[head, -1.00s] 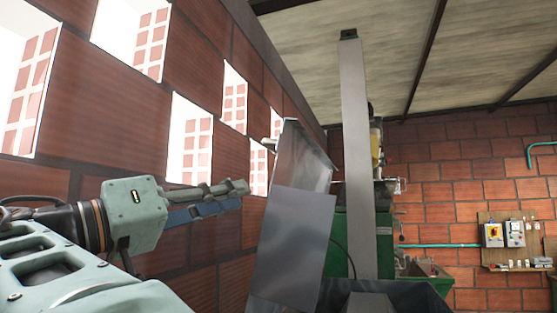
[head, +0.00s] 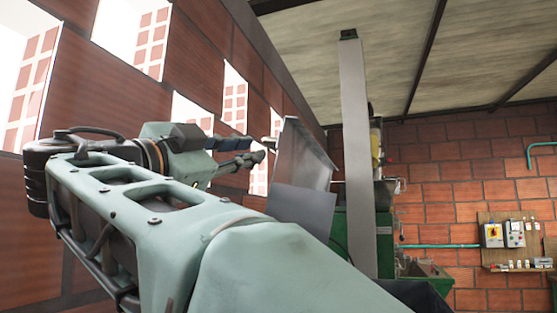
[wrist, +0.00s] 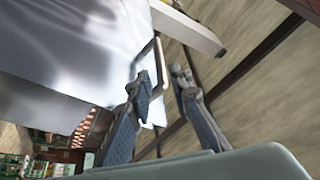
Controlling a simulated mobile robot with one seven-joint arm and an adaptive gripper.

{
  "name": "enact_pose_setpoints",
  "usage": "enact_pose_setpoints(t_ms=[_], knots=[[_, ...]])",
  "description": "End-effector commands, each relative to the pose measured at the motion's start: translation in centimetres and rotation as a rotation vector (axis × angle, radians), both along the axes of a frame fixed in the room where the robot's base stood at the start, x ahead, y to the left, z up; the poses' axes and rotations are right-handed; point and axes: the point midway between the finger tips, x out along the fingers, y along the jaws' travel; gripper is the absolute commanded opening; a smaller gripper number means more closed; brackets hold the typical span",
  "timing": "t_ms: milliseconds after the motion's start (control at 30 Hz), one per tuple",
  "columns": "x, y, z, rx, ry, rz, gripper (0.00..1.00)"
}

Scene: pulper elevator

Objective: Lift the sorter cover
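A shiny grey sheet-metal piece, which looks like the sorter cover (head: 305,155), stands tilted in the middle of the head view. In the wrist view the cover (wrist: 70,50) fills the upper left, and a thin loop handle (wrist: 157,52) shows at its edge. My gripper (head: 257,149) is just left of the cover, its fingers parted and pointing toward it. In the wrist view my gripper (wrist: 163,78) has a gap between its fingertips, with the left finger overlapping the handle. Whether it touches the handle cannot be told.
A tall grey column (head: 356,150) rises right of the cover, before a green machine (head: 350,235). A brick wall with bright openings (head: 135,35) runs close behind my arm on the left. A switch panel (head: 515,240) hangs on the far wall.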

Motion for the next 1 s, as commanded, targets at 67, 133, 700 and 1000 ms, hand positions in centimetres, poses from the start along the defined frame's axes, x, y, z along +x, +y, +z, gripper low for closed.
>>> enact_pose_setpoints(t_ms=[67, 133, 700, 1000], knots=[[1.2, -1.0, 0.8, -0.001, 0.0, -0.005, 0.19], [2.3, -1.8, 1.2, -0.002, 0.001, -0.006, 0.19], [7.2, -5.0, 2.4, -0.002, 0.002, -0.001, 0.19], [7.2, -5.0, 2.4, -0.002, 0.001, -0.002, 0.05]])
